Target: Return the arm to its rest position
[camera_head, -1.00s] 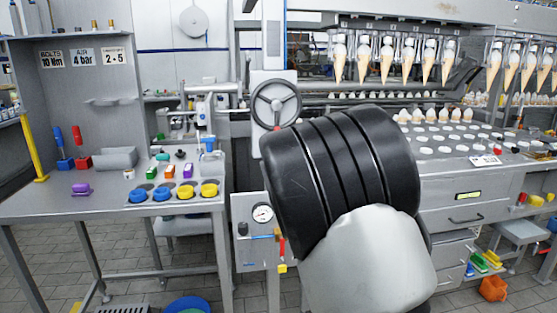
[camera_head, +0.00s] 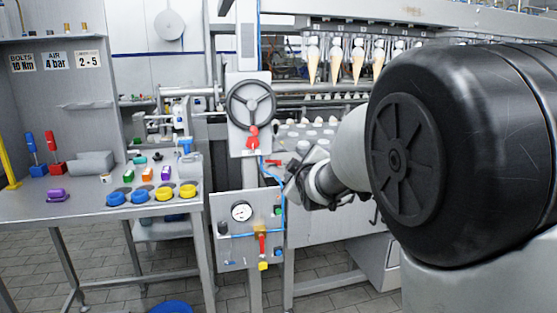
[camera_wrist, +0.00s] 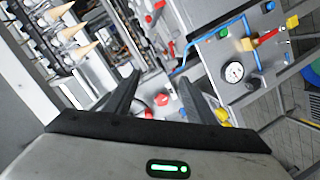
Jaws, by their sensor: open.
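My arm fills the right side of the head view, with a large black joint nearest the camera. My gripper (camera_head: 292,186) points left, toward the grey column with the handwheel and gauge panel. In the wrist view my gripper (camera_wrist: 160,95) shows two dark fingers spread apart with nothing between them. A red-handled part and grey fittings lie beyond the fingertips. My arm hides much of the cone machine in the head view.
A handwheel (camera_head: 251,104) and a gauge panel (camera_head: 247,232) stand left of my gripper. A workbench (camera_head: 60,206) with coloured pucks and blocks is at the left. Ice cream cones (camera_head: 335,62) hang from the machine behind. Tiled floor shows below.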

